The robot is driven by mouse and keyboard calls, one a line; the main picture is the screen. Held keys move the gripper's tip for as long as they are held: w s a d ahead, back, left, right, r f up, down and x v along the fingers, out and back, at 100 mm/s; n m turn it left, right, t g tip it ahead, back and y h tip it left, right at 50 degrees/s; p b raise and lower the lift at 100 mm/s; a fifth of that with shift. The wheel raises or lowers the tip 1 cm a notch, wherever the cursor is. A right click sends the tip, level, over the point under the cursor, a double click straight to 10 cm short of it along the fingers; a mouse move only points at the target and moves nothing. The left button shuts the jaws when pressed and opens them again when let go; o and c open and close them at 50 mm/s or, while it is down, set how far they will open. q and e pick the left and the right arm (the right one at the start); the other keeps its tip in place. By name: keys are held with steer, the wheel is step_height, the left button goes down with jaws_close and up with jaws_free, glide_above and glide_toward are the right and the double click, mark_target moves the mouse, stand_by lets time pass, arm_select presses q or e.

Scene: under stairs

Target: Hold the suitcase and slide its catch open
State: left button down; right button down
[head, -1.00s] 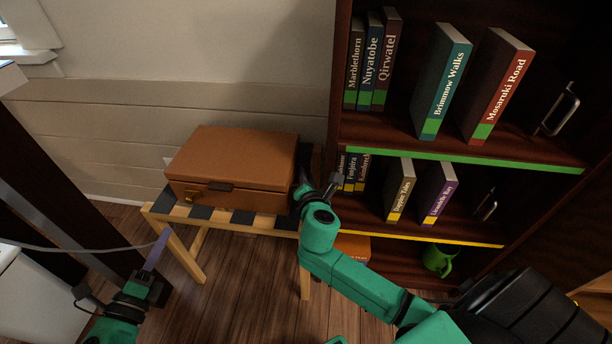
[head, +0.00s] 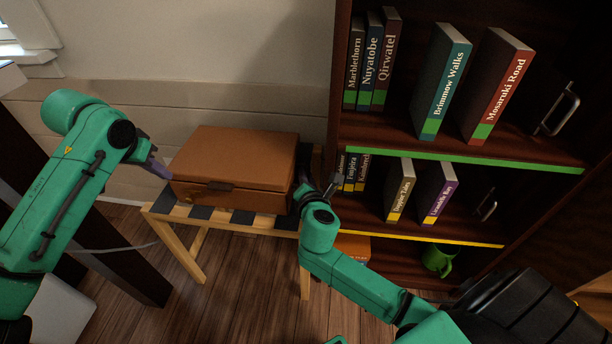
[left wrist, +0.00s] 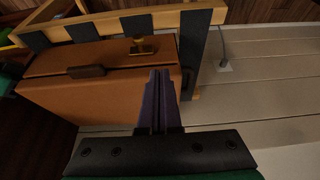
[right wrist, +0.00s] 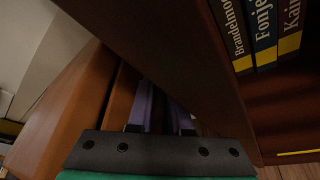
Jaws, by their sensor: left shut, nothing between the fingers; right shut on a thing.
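The brown suitcase (head: 240,155) lies closed on a small wooden stand. Its dark handle (head: 219,186) is on the front face. The brass catch (left wrist: 143,44) shows on the front in the left wrist view, beside the handle. My left gripper (head: 163,171) is at the suitcase's left front corner. In the left wrist view its purple fingers (left wrist: 159,76) are shut with nothing between them, pointing toward the catch but apart from it. My right gripper (right wrist: 160,98) is shut on the suitcase's right side, next to the bookcase; its fingertips are partly hidden.
The bookcase (head: 460,151) with several books stands close on the right of the suitcase. A green mug (head: 438,259) is on its low shelf. A wall is behind the suitcase. Floor in front is open.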

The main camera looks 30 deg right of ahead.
mark_target(191, 202)
arm_select(q)
step_height(191, 202, down, 9)
arm_select(e)
steer(key=shift+f, duration=0.1)
stand_by(0.3)
arm_select(q)
steer(key=shift+s+d, duration=0.45)
steer(key=shift+d, duration=0.2)
stand_by(1.7)
steer(key=shift+s+d, duration=0.2)
steer(key=shift+d, duration=0.05)
steer(key=shift+s+d, duration=0.5)
steer(key=shift+d, duration=0.2)
steer(key=shift+a, duration=0.1)
steer(key=shift+s+a, duration=0.8)
steer(key=shift+a, duration=0.25)
steer(key=shift+s+a, duration=0.75)
steer(key=shift+a, duration=0.25)
